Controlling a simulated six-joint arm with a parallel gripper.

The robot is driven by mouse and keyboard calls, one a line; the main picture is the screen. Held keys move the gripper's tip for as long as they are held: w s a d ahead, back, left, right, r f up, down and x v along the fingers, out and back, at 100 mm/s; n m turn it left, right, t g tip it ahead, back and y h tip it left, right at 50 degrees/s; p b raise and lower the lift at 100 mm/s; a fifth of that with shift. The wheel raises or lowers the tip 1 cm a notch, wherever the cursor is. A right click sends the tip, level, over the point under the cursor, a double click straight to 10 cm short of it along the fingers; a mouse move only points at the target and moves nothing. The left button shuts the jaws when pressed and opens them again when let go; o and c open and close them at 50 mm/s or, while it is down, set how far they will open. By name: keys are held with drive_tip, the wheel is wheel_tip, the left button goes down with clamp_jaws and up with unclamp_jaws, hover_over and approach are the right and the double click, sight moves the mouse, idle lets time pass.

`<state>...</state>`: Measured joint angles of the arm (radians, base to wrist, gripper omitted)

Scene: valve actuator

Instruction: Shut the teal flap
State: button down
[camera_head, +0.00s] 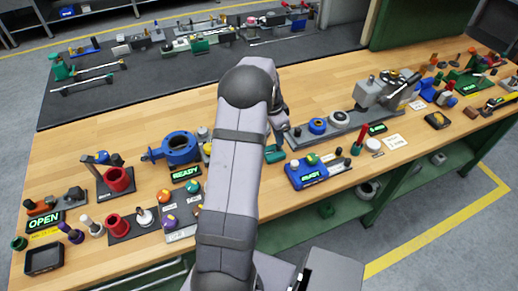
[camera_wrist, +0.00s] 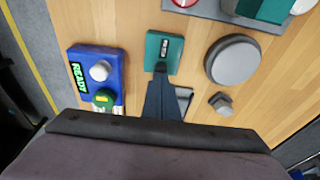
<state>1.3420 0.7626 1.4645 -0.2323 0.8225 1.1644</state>
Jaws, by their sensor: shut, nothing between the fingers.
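The teal flap (camera_wrist: 155,46) shows in the wrist view as a flat teal plate with a small dark label, just beyond my fingertips. In the head view a teal part (camera_head: 274,155) shows at the bench's front, right of my arm. My gripper (camera_wrist: 160,72) is shut and empty, its fingertips at the flap's near edge. I cannot tell whether they touch it. A dark pale-edged frame (camera_wrist: 185,97) shows partly beside the fingers. My fingers hide the rest, and the flap's angle is unclear.
A blue READY box (camera_wrist: 88,62) with a white knob and a green button stands left of the flap. A large grey disc (camera_wrist: 233,61) and a small grey knob (camera_wrist: 221,103) lie to its right. Bare wood (camera_wrist: 130,22) lies between the box and the flap.

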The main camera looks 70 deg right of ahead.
wheel_tip(320, 180, up, 7)
drive_tip(key=p, duration=0.4)
idle(0.6)
drive_tip(key=shift+f, duration=0.1)
idle(0.4)
